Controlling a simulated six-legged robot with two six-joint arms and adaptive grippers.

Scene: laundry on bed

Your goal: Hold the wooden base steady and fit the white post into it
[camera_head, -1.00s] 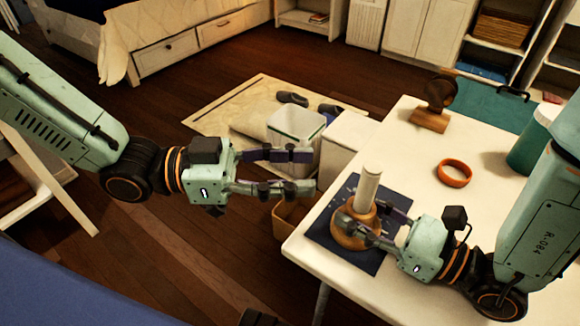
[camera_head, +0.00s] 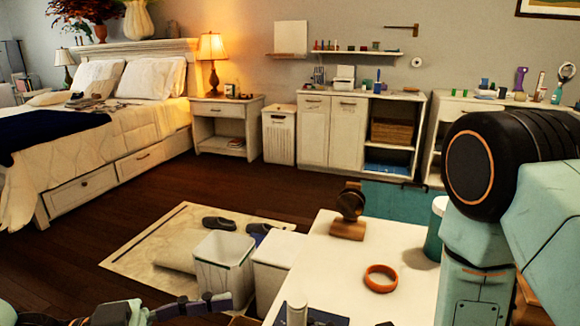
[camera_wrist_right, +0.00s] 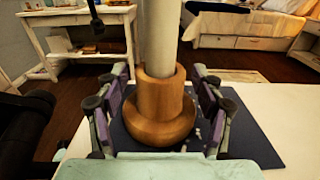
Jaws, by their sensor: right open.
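The wooden base (camera_wrist_right: 160,125) sits on a dark blue mat (camera_wrist_right: 255,145) in the right wrist view. The white post (camera_wrist_right: 160,35) stands upright in the base's round collar; how deep it sits is hidden. Only the post's top part (camera_head: 297,312) shows in the head view, at the bottom edge. My right gripper (camera_wrist_right: 162,75) is open, with its fingers on either side of the base. My left gripper (camera_head: 200,306) is cut off by the bottom edge of the head view, left of the table; one finger shows and it seems empty.
The white table (camera_head: 335,262) carries an orange ring (camera_head: 381,278), a wooden stand with a dark round top (camera_head: 348,215) and a teal container (camera_head: 434,235). White bins (camera_head: 224,262) stand on the floor left of the table. A bed and cabinets are further back.

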